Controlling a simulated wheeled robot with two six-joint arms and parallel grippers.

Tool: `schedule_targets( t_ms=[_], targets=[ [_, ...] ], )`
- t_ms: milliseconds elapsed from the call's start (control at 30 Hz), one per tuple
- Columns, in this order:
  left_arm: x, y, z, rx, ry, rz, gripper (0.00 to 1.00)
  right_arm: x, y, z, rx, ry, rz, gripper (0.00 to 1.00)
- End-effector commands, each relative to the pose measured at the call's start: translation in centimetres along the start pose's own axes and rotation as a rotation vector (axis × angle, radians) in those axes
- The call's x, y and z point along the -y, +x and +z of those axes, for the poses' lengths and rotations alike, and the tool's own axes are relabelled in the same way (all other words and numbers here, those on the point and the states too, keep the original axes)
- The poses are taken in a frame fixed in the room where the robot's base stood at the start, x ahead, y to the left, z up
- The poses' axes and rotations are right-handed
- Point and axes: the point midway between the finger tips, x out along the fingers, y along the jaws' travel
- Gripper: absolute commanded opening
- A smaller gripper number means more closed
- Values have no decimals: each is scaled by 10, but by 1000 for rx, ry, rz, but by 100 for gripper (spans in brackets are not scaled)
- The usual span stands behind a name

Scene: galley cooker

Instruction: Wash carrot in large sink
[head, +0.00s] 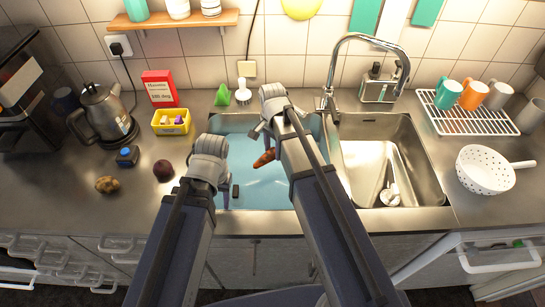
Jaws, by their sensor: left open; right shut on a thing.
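An orange carrot (264,158) shows just below my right gripper (266,138), partly hidden by that gripper and its arm. My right gripper is shut on the carrot over the left basin. The left basin (222,124) of the double sink holds blue water. I cannot tell from this view how deep the carrot sits in it. My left gripper (230,192) is open and empty over the left part of the same basin, apart from the carrot. The tall curved faucet (350,40) stands behind the basins, its spout over the right basin.
The right basin (422,150) has a white brush-like thing (390,190) in it. A dish rack (470,122) with cups and a white colander (484,170) are at right. A kettle (102,112), potato (107,184), dark round vegetable (163,169) and yellow box (171,122) are at left.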

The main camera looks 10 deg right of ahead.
Motion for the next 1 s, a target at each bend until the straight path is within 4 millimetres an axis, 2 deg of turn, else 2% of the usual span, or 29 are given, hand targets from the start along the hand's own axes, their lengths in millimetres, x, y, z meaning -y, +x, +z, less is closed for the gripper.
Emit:
schedule_targets(
  t_ms=[33,233,733,1000],
  targets=[
    [-1,10,-1,0,0,0,50,0,10,0,0,0,0,0],
    [-2,24,-1,0,0,0,50,0,24,0,0,0,0,0],
    [-3,30,-2,0,0,0,50,0,30,0,0,0,0,0],
    [-4,43,-2,0,0,0,50,1,43,0,0,0,0,0]
  ],
)
